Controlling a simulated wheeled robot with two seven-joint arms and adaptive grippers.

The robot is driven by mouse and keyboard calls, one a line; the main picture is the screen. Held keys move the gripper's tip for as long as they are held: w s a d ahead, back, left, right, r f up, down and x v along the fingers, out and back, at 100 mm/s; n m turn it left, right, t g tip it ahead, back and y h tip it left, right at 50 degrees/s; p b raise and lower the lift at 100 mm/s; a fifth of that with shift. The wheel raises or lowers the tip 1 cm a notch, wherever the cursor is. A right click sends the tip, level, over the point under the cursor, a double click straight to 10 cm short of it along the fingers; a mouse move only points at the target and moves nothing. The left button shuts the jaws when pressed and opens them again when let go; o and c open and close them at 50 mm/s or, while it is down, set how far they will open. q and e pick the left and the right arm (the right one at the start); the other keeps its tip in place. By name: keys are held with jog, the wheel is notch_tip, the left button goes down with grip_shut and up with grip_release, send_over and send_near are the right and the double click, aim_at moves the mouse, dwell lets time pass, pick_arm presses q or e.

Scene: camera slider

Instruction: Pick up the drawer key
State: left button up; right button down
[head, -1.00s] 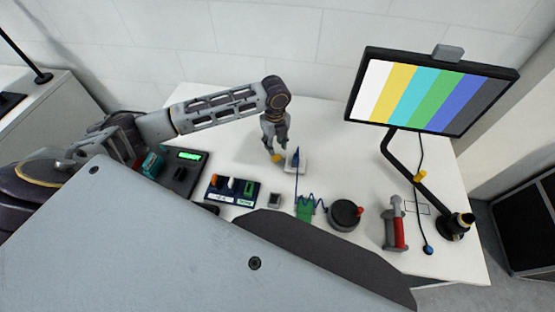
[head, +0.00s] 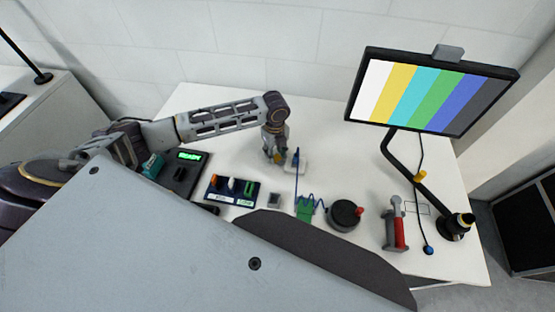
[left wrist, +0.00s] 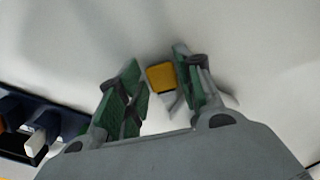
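A small yellow piece (left wrist: 160,76), which looks like the head of the drawer key, lies between the fingertips of my left gripper (left wrist: 161,88) in the left wrist view. The green-padded fingers stand apart, with a gap on the yellow piece's left; its right side is very close to the other finger, and I cannot tell if they touch. In the head view my left gripper (head: 275,152) points down close to the table and partly hides the yellow piece (head: 278,158). The key's shaft is not clear. My right gripper is not in view.
A dark blue rack (head: 232,192), a black device with a green display (head: 189,156), a round black knob unit (head: 345,214) and a red-handled tool (head: 398,232) stand around. A monitor (head: 430,92) is at right.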

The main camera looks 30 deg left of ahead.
pick_arm(q)
jog(key=shift+f, duration=0.3)
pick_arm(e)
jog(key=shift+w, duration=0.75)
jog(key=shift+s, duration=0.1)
pick_arm(q)
jog(key=shift+c, duration=0.3)
jog(key=c, duration=0.4)
jog(key=shift+c, duration=0.2)
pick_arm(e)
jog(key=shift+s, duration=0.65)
pick_arm(q)
jog(key=shift+r, duration=0.1)
